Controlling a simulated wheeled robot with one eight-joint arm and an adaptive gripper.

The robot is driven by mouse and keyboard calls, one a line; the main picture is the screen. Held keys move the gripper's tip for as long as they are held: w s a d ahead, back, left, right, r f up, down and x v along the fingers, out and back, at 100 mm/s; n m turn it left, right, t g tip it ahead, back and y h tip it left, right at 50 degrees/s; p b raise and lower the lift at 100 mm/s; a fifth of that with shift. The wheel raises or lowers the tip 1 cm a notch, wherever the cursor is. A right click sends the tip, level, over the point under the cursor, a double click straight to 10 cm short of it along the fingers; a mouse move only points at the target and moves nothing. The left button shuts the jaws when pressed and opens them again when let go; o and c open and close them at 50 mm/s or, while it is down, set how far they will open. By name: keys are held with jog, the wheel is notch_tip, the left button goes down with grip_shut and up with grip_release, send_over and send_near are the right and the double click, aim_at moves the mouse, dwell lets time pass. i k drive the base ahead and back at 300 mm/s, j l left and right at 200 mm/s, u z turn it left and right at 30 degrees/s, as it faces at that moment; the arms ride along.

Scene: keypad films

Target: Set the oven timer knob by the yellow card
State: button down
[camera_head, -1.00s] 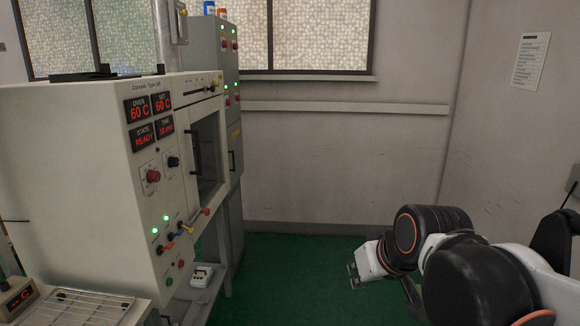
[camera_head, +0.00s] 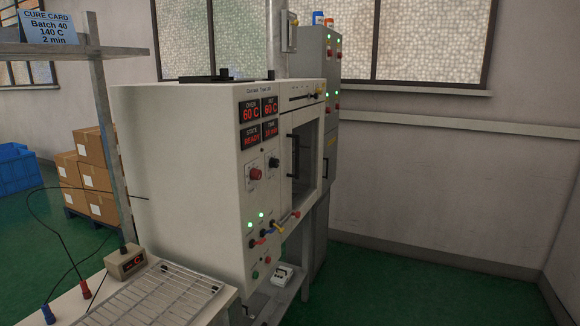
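The white oven (camera_head: 175,190) stands in the middle of the head view, its control face turned to the right. Its red displays read OVEN 60 C, SET 60 C, STATE READY, and a TIME display (camera_head: 270,130) that seems to read 10 min. Below them are a red knob (camera_head: 255,174) and a black knob (camera_head: 274,162); their labels are too small to read. The black one sits under the TIME display. A pale blue card (camera_head: 48,28) on the shelf at upper left reads CURE CARD, Batch 40, 140 C, 2 min. No yellow card shows. My gripper is out of view.
A grey cabinet (camera_head: 320,150) adjoins the oven. Cardboard boxes (camera_head: 93,175) and a blue crate (camera_head: 17,168) are at far left. Green floor at right is clear.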

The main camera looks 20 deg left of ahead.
aim_at(274, 162)
jog(key=u, duration=3.1)
jog(key=z, duration=2)
jog(key=i+u, duration=0.2)
jog(key=i, duration=0.2)
jog(key=i+l+u, duration=0.2)
jog(key=i, duration=0.25)
jog(key=i+z, duration=0.25)
jog(key=k+l, duration=0.05)
